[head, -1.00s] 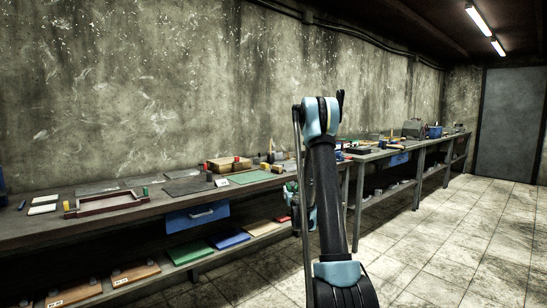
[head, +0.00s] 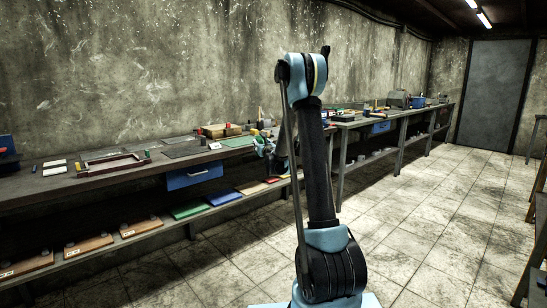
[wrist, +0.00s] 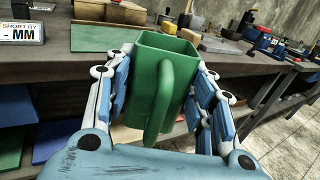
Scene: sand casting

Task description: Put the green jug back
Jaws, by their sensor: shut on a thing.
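The green jug (wrist: 150,90) is upright in the wrist view, its handle facing the camera. My gripper (wrist: 160,95) is shut on the jug, with its blue finger pads on both sides of it. The jug is held in front of the bench edge, and its lower part is partly hidden by my gripper. In the head view my gripper (head: 274,152) is small and partly behind my arm, near the bench's front edge. I cannot make out the jug clearly there.
The long bench (head: 110,183) runs along the wall, with a green mat (wrist: 98,38) and a sign (wrist: 22,33) on top. A blue drawer (head: 194,174) hangs below. Coloured boards lie on the lower shelf (head: 100,256). The tiled floor (head: 420,220) at right is clear.

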